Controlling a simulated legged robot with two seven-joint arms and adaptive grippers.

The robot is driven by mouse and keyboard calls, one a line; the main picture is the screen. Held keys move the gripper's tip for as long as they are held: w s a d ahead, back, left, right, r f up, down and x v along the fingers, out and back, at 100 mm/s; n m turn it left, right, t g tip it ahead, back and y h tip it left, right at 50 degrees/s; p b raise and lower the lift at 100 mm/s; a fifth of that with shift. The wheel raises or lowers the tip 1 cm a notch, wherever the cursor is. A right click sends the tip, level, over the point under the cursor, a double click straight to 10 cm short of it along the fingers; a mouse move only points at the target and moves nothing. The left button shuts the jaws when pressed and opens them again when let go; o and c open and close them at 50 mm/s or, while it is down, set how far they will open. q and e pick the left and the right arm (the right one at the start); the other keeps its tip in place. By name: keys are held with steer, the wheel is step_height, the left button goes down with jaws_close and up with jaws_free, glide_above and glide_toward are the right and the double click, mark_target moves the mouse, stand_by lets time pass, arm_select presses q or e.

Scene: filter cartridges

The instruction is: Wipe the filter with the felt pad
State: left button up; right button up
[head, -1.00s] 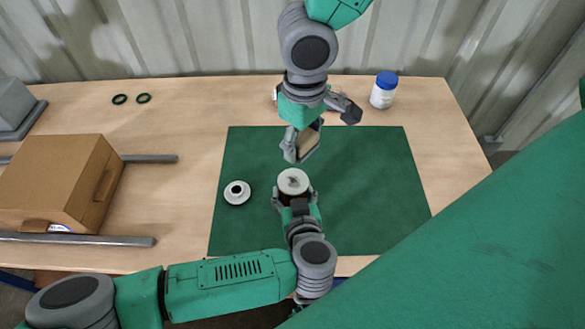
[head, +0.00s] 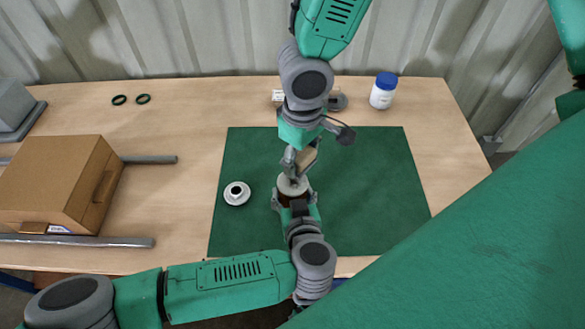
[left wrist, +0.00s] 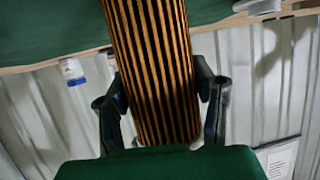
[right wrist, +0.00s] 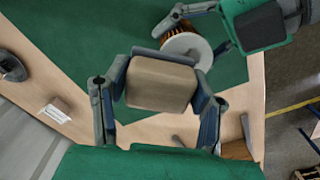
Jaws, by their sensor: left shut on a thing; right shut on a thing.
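The filter (head: 293,186) is a brown pleated cylinder with a pale round end cap, upright over the green mat. My left gripper (head: 295,201) is shut around it; its pleats fill the middle of the left wrist view (left wrist: 155,65). The felt pad (right wrist: 160,82) is a beige block, shut in my right gripper (right wrist: 160,98). In the head view the pad (head: 306,158) is just above and behind the filter's cap. The cap also shows beyond the pad in the right wrist view (right wrist: 187,47). I cannot tell whether pad and filter touch.
A white round part with a dark centre (head: 237,193) lies on the green mat (head: 370,190). A cardboard box (head: 60,180) and grey rails (head: 75,240) are at left. Two dark rings (head: 143,99) and a blue-lidded white jar (head: 383,92) are at the back. The mat's right side is clear.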

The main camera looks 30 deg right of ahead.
mark_target(285, 191)
steer(key=shift+f, duration=1.15)
steer(key=shift+a, duration=0.1)
steer(key=shift+s+a+r, duration=0.1)
steer(key=shift+s+a, duration=0.3)
steer(key=shift+a, duration=0.45)
steer(key=shift+s+a+f, duration=0.1)
steer(key=shift+s+a, duration=0.25)
steer(key=shift+a, duration=0.55)
steer(key=shift+s+a+r, duration=0.1)
steer(key=shift+s+a, duration=0.3)
steer(key=shift+a, duration=0.45)
steer(key=shift+w+d+f, duration=0.1)
steer(key=shift+w+d, duration=0.25)
steer(key=shift+d, duration=0.55)
steer(key=shift+w+d+f, duration=0.1)
steer(key=shift+w+d, duration=0.3)
steer(key=shift+d, duration=0.55)
steer(key=shift+w+d+f, duration=0.1)
steer(key=shift+w+d, duration=0.25)
steer(key=shift+d, duration=0.55)
steer(key=shift+s+a+r, duration=0.1)
steer(key=shift+s+a, duration=0.25)
steer(key=shift+a, duration=0.55)
steer(key=shift+s+a+f, duration=0.1)
steer(key=shift+s+a, duration=0.3)
steer(key=shift+a, duration=0.55)
steer(key=shift+s+a+r, duration=0.1)
steer(key=shift+s+a, duration=0.25)
steer(key=shift+a, duration=0.55)
